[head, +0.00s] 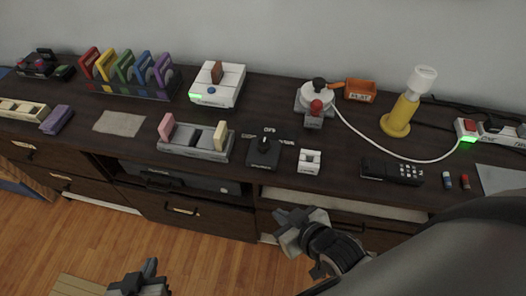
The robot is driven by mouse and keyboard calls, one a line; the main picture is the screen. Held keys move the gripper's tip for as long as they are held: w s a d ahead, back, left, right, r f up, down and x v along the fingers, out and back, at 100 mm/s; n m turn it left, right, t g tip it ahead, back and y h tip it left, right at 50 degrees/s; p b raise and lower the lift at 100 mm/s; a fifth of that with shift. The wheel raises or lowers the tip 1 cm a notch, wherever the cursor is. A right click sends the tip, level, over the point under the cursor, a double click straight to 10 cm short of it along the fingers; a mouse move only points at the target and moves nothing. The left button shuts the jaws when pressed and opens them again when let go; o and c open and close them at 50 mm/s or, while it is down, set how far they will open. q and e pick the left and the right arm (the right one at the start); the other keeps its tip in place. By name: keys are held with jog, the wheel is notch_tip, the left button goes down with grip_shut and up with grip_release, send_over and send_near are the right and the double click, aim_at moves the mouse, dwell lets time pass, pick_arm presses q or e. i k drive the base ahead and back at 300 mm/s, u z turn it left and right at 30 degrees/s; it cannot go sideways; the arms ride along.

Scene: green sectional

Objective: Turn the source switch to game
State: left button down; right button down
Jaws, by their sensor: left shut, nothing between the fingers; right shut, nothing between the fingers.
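The source switch (263,154) appears to be the small black box with a dark knob, near the middle front of the dark cabinet top. A label reading OFF stands behind the knob, with smaller labels to its left and right that I cannot read. The knob seems to point up toward OFF, but it is small. My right gripper (288,226) is shut and empty, in front of and below the cabinet's front edge, apart from the switch. My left gripper (137,284) is shut and empty, low at the bottom edge, far from the switch.
A grey unit with pink and cream levers (195,141) stands left of the switch. A small white switch (309,161) stands close on its right. A black remote (392,171) lies further right. A joystick (315,112) and white toaster-like box (217,85) stand behind.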

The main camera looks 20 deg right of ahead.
aim_at(264, 144)
jog(key=k, duration=0.5)
jog(key=u, duration=0.75)
jog(key=i, duration=0.8)
jog(key=z, duration=2.4)
